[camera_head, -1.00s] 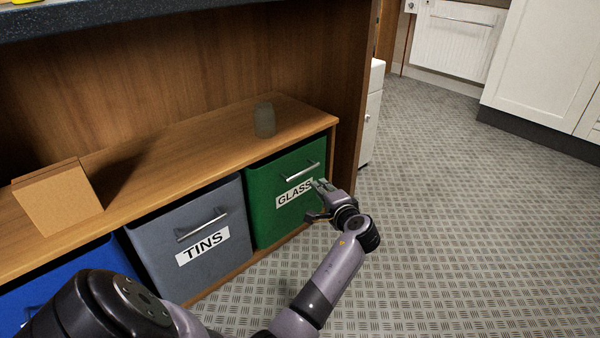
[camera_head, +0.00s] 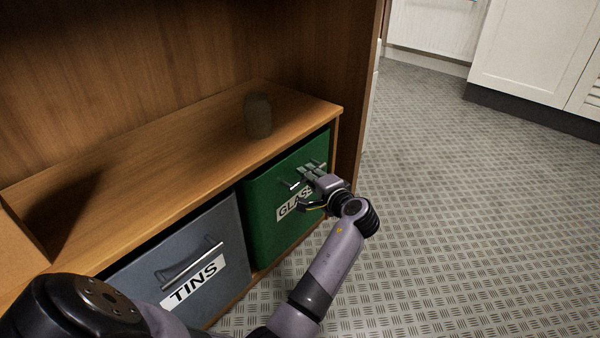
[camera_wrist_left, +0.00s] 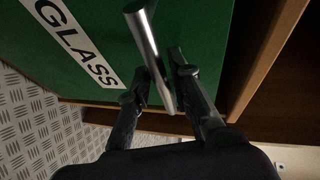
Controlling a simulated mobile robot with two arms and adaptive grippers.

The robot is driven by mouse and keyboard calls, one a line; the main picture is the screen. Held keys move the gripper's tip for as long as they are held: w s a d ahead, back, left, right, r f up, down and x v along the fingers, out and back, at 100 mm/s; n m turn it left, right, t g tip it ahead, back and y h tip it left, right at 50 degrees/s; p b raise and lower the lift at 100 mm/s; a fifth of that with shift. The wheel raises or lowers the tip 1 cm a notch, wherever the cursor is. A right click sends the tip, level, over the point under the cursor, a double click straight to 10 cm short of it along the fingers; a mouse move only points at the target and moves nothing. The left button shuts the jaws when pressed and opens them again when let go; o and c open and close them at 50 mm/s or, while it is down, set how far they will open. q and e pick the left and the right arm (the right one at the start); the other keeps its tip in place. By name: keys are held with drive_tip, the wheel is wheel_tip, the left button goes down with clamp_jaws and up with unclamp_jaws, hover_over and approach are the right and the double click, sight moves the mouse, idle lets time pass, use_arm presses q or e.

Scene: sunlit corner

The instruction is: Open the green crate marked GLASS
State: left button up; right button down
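The green crate marked GLASS (camera_head: 262,222) sits in the right bay under the wooden shelf. Its front looks flush with the bay. A metal bar handle (camera_wrist_left: 143,42) runs across its front. My left gripper (camera_head: 309,188) is at the handle and covers part of it and of the GLASS label (camera_head: 287,208). In the left wrist view the open fingers (camera_wrist_left: 165,75) straddle one part of the bar, with a gap beside it. I cannot tell whether a finger touches the bar. My right gripper is in neither view.
A grey crate marked TINS (camera_head: 228,228) stands to the left. A dark cup-like vessel (camera_head: 258,115) stands on the shelf (camera_head: 175,150). A cardboard item (camera_head: 18,258) shows at the left edge. The patterned floor (camera_head: 440,200) to the right is clear.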

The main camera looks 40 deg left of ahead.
use_arm(q)
drive_tip(key=shift+a, duration=0.1)
drive_tip(key=shift+c, duration=0.5)
clamp_jaws()
idle(0.3)
